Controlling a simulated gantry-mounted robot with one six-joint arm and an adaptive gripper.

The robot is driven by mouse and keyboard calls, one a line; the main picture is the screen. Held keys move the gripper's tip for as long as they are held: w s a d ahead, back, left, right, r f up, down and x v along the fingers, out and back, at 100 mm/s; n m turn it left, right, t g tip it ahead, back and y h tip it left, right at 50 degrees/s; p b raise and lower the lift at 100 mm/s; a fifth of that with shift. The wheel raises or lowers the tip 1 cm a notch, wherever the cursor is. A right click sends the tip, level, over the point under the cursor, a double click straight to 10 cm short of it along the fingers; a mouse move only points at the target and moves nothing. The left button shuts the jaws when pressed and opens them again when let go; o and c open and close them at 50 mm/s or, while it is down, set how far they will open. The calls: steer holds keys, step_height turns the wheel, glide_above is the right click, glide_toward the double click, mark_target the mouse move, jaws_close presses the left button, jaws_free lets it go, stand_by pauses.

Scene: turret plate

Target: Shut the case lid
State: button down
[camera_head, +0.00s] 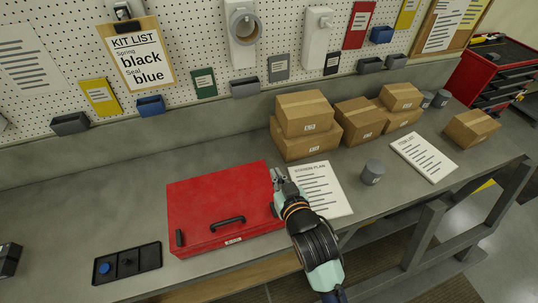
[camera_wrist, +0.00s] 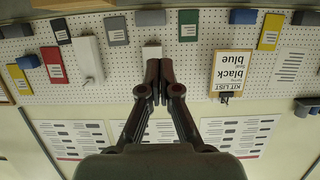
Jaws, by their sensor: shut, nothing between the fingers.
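The red case (camera_head: 222,205) lies on the grey workbench in the head view. Its lid is down and looks closed, with a black handle (camera_head: 228,220) on it. My gripper (camera_head: 278,176) is at the right side of the case, close to its right edge. I cannot tell whether it touches the case. In the wrist view my gripper (camera_wrist: 166,62) has its fingers together with nothing between them. The case is not in the wrist view, which faces the pegboard.
A black tray (camera_head: 127,263) with a blue part is left of the case. A storage plan sheet (camera_head: 323,190) lies right of my gripper. Cardboard boxes (camera_head: 305,112) stand behind it, and a grey cup (camera_head: 372,172) is further right.

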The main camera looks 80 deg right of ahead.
steer(key=p+x, duration=0.1)
steer(key=x, duration=0.9)
steer(key=shift+s+a+f+p, duration=0.15)
steer(key=shift+s+a+f, duration=0.1)
steer(key=shift+a+f, duration=0.5)
steer(key=shift+s+a+f+p, duration=0.15)
steer(key=shift+s+a+f, duration=0.15)
steer(key=shift+f, duration=0.8)
steer(key=shift+w+a+f, duration=0.1)
steer(key=shift+a, duration=0.05)
